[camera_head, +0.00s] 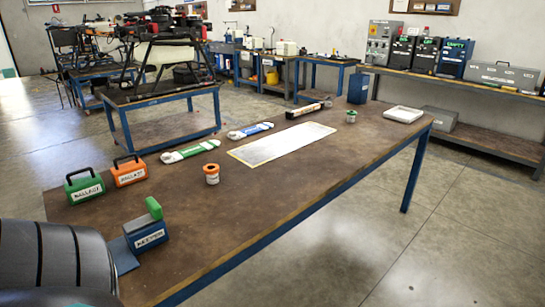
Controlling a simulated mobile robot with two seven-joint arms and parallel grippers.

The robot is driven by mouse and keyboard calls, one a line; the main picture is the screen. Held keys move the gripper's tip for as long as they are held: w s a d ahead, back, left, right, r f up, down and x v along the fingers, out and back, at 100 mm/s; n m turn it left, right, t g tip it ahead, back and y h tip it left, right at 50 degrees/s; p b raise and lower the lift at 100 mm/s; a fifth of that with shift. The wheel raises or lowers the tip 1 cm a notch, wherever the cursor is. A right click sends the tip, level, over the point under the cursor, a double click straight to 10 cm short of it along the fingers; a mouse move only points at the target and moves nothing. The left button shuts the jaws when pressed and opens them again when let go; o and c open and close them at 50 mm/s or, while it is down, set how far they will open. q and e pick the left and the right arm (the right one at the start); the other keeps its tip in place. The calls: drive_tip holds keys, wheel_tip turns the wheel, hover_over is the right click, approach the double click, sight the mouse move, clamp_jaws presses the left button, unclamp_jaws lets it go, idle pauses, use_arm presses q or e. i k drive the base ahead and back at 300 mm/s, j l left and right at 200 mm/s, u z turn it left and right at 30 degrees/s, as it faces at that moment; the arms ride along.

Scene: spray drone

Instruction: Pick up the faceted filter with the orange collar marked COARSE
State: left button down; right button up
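A small filter with an orange collar (212,174) stands upright on the brown workbench (300,205), right of the orange and green handled boxes. Its label is too small to read. A similar small filter with a green collar (351,116) stands toward the far end of the bench. Neither of my grippers is in view. A dark rounded part at the lower left appears to be one of my own links and hides the near left corner of the bench.
A blue block with a green top (149,230), a green handled box (84,187) and an orange handled box (129,171) stand at the near left. Green and blue wrapped packs (190,151) lie behind. A pale panel (282,145) lies mid-bench. The near right bench surface is clear.

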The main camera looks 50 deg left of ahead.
sight(211, 170)
drive_tip(key=i, duration=1.45)
drive_tip(key=i+u, duration=0.2)
drive_tip(key=i, duration=0.4)
drive_tip(key=i+l+u, duration=0.2)
drive_tip(key=i, duration=0.35)
drive_tip(key=u, duration=3.1)
